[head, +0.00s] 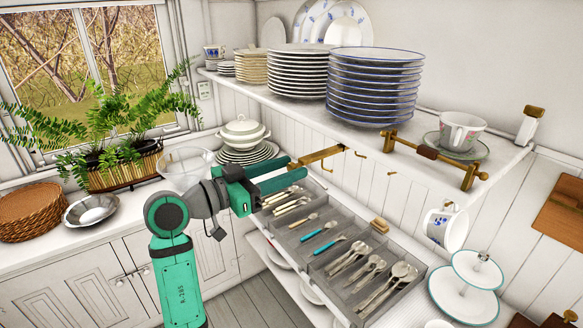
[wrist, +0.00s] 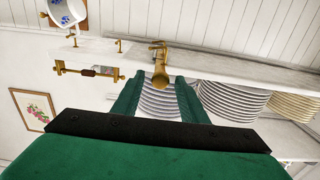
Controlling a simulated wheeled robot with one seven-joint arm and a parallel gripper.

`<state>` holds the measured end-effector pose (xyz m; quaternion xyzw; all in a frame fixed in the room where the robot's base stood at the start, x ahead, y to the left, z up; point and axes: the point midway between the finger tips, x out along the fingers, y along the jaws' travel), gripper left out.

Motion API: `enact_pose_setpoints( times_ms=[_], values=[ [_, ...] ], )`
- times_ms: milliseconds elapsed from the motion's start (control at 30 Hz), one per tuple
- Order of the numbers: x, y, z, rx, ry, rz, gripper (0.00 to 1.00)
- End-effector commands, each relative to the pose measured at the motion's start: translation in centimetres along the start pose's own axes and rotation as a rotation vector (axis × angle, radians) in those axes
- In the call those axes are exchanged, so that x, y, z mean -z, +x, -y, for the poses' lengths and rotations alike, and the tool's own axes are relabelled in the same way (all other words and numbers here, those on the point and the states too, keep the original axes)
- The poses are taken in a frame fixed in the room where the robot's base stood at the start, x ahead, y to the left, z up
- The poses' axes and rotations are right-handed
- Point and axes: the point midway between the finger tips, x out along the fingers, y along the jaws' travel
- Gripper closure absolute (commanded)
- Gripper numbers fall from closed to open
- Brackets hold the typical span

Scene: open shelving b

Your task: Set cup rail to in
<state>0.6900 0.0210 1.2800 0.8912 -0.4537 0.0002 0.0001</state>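The brass cup rail (head: 320,156) sits under the front of the long white shelf, and its end sticks out past the shelf edge toward my gripper. In the wrist view its rounded brass end (wrist: 160,76) shows between my fingertips, with gaps on both sides. My gripper (head: 296,167) is open, with nothing held; I cannot tell whether a fingertip touches the rail. Small brass hooks (head: 390,172) hang under the shelf to its right. A white and blue cup (head: 444,228) hangs farther right, and also shows in the wrist view (wrist: 66,12).
Stacked plates (head: 373,85) and a floral cup (head: 460,131) stand on the shelf (head: 410,152). A brass bracket with a wooden grip (head: 437,156) is at its front edge. Below my gripper is a cutlery tray (head: 392,303). A lidded tureen (head: 243,131) stands behind it.

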Motion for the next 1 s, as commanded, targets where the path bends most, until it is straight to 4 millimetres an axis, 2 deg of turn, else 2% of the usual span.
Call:
enact_pose_setpoints(
  times_ms=[200, 467, 500, 667, 867, 1000],
  values=[
    [-0.1, 1.6, 0.0, -0.001, -0.001, 0.001, 0.61],
    [0.0, 1.7, 0.0, 0.000, 0.000, 0.000, 0.61],
    [0.0, 1.7, 0.0, -0.001, 0.000, 0.000, 0.63],
    [0.0, 1.7, 0.0, 0.000, 0.000, 0.001, 1.00],
    [0.0, 1.7, 0.2, 0.004, -0.001, 0.001, 1.00],
    [0.0, 1.8, 1.0, 0.023, -0.001, -0.001, 1.00]
  ],
)
